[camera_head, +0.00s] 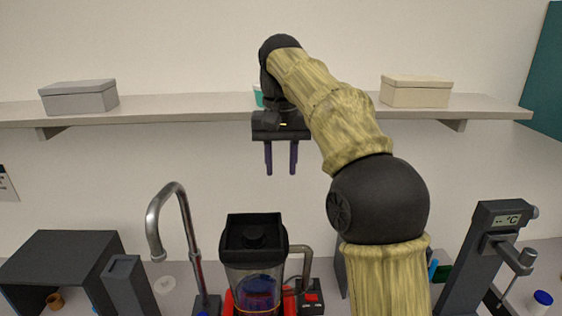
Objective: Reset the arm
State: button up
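My gripper (281,158) hangs in the air in front of the wall shelf, pointing down. Its two dark purple fingers are apart, with nothing between them. It is above the lidded blender (254,240), with clear air between the two. My arm rises from the bottom right and bends over to the gripper. It hides part of the shelf and of the counter.
A shelf (190,106) holds a grey box (79,97), a cream box (416,91) and a teal item mostly behind my arm. Below stand a dark open housing (60,262), a metal faucet (165,215) and a grey stand with a °C display (507,219).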

jog(key=shift+f, duration=0.1)
jog(key=s+d+f+t, duration=0.1)
jog(key=s+d+f, duration=0.2)
jog(key=f, duration=0.5)
jog(key=s+d+f, duration=0.2)
jog(key=s+f, duration=0.2)
jog(key=f, duration=0.3)
jog(key=s+d+f+t, duration=0.1)
jog(key=s+d+f, duration=0.2)
jog(key=f, duration=0.5)
jog(key=s+d+f, duration=0.2)
jog(key=s+f, duration=0.5)
jog(key=s, duration=0.2)
notch_tip(320, 180, down, 8)
jog(key=b, duration=0.8)
jog(key=shift+w+d+r+t, duration=0.15)
jog(key=shift+w+r+t, duration=0.05)
jog(key=shift+w+t, duration=0.1)
